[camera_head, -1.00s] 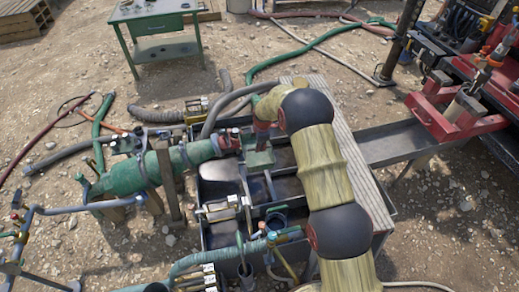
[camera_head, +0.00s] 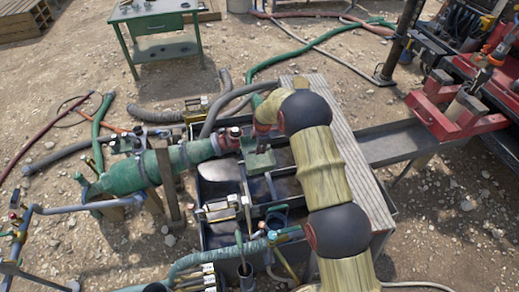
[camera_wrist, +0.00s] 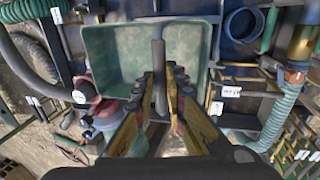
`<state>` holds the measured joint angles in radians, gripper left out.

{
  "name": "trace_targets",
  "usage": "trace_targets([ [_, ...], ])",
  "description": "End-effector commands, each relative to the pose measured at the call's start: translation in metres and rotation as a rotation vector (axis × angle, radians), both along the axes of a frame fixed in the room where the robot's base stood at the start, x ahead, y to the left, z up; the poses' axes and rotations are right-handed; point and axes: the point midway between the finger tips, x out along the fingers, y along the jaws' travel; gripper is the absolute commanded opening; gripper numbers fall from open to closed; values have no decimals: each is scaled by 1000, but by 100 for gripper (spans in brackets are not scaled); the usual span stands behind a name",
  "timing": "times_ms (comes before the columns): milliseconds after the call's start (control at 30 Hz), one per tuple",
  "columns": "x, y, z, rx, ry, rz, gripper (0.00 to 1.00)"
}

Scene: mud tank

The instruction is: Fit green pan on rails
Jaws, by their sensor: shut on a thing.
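The green pan (camera_head: 259,163) is over the grey mud tank (camera_head: 203,228) in the head view, just left of my arm. In the wrist view the pan (camera_wrist: 110,50) fills the upper middle, with its open inside facing the camera. A grey bar-like handle (camera_wrist: 158,55) runs from the pan down between my fingers. My gripper (camera_wrist: 160,85) is shut on this handle. In the head view my gripper is mostly hidden by my arm. Two pale bars, perhaps the rails (camera_head: 270,186), show just below the pan; I cannot tell whether the pan touches them.
A large green pipe (camera_head: 140,172) with a red fitting (camera_head: 229,138) lies close to the pan's left. A corrugated board (camera_head: 345,150) runs along the tank's right side.

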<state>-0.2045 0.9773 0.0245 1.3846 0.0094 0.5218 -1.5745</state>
Motion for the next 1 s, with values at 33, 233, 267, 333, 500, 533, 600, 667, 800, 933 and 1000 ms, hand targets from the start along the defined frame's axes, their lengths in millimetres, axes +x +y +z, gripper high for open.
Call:
trace_targets([
  [33,0,0,0,0,0,0,0],
  [233,0,0,-1,0,0,0,0],
  [267,0,0,-1,0,0,0,0],
  [333,0,0,-4,0,0,0,0],
  [500,0,0,-15,0,0,0,0],
  [533,0,0,-17,0,0,0,0],
  [600,0,0,-21,0,0,0,0],
  [667,0,0,-25,0,0,0,0],
  [800,0,0,-34,0,0,0,0],
  [933,0,0,-42,0,-1,0,0],
  [1000,1,0,-47,0,-1,0,0],
])
